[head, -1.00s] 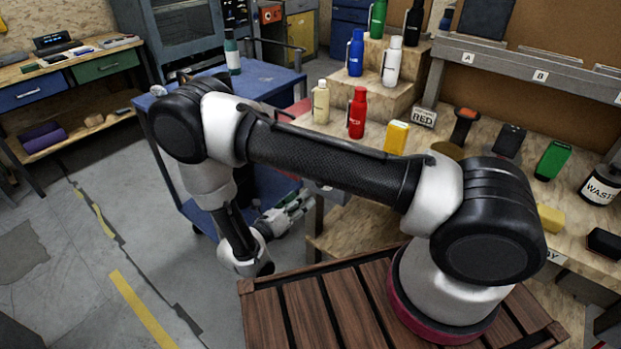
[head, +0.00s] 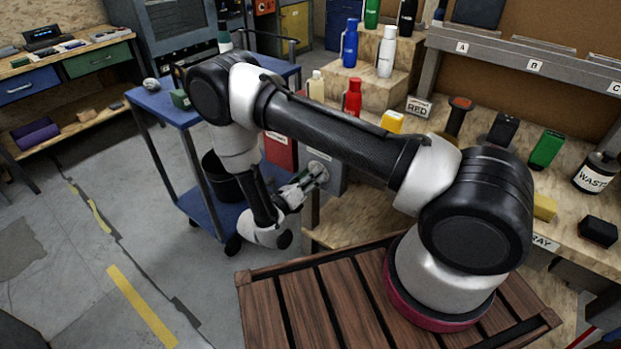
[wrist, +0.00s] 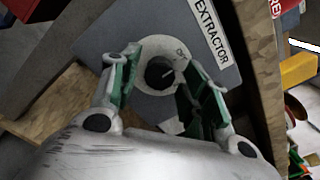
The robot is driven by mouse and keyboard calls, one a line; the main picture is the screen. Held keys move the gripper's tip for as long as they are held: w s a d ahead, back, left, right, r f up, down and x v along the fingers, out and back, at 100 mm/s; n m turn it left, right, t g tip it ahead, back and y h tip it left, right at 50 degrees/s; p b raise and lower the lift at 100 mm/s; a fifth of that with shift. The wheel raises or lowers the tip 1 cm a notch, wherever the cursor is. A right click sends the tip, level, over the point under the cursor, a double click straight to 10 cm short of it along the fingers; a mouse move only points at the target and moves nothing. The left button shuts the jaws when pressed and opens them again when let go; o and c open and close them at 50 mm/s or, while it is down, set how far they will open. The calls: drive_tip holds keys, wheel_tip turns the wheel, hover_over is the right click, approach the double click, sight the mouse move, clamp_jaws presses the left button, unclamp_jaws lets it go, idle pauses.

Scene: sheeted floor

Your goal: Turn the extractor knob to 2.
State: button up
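The extractor panel is a grey plate (wrist: 110,30) with a white label (wrist: 210,30) reading EXTRACTOR in the wrist view. Its black round knob (wrist: 158,73) sits on a pale dial disc (wrist: 150,50). A short white mark on the knob points to the lower right in that view. In the head view my gripper (head: 303,186) is in front of the grey extractor box (head: 330,178), below the bench.
A blue cart (head: 180,108) stands left of my arm, with a black bin (head: 222,178) on its lower shelf. A red box (head: 281,150) is beside the extractor box. The wooden bench above holds bottles, including a red one (head: 353,98). Floor at left is clear.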

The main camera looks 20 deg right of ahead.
drive_tip(key=c, duration=0.7)
drive_tip(key=shift+m, duration=0.4)
drive_tip(key=shift+s+m, duration=0.1)
drive_tip(key=shift+m, duration=7.3)
drive_tip(key=o, duration=1)
